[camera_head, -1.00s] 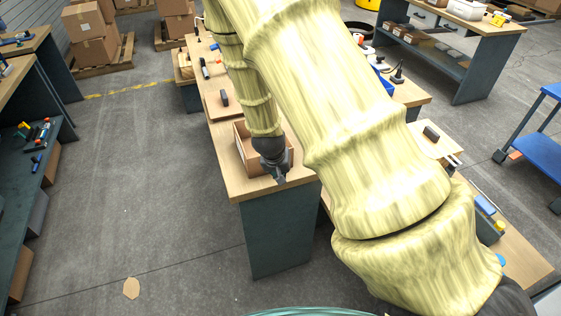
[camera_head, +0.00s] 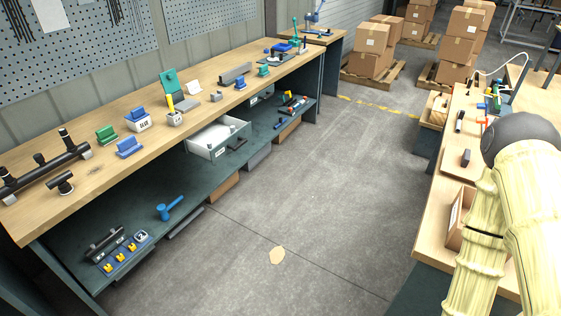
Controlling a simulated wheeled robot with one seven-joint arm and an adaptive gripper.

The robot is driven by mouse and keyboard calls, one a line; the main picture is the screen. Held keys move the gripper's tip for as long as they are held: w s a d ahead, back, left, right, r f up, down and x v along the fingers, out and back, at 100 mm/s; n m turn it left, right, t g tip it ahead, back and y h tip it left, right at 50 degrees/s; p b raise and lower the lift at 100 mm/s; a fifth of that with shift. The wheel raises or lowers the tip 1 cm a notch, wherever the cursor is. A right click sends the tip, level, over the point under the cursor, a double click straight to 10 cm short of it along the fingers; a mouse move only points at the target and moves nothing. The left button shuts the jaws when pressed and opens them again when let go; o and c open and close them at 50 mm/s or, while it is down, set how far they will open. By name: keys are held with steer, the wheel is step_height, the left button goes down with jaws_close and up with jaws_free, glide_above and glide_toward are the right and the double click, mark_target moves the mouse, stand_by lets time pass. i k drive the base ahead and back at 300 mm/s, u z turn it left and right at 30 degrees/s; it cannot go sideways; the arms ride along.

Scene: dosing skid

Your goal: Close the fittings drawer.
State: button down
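A grey drawer (camera_head: 219,149) with a dark handle stands pulled out below the top of the long left bench. It is open at the top, and white content shows inside. I cannot read its label, so I cannot confirm it is the fittings drawer. A second grey drawer front (camera_head: 262,97) farther along the same bench looks flush. My arm is at the right edge, across the aisle from the open drawer. My gripper is not in view.
The left bench top (camera_head: 95,180) holds several fittings and blocks. A blue hammer (camera_head: 170,207) lies on its lower shelf. A wooden box (camera_head: 455,222) sits on the right bench beside my arm.

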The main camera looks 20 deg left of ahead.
mark_target(217, 131)
steer(key=z, duration=0.15)
steer(key=k, duration=0.25)
steer(key=u, duration=1)
steer(key=i, duration=1.35)
steer(key=u, duration=0.45)
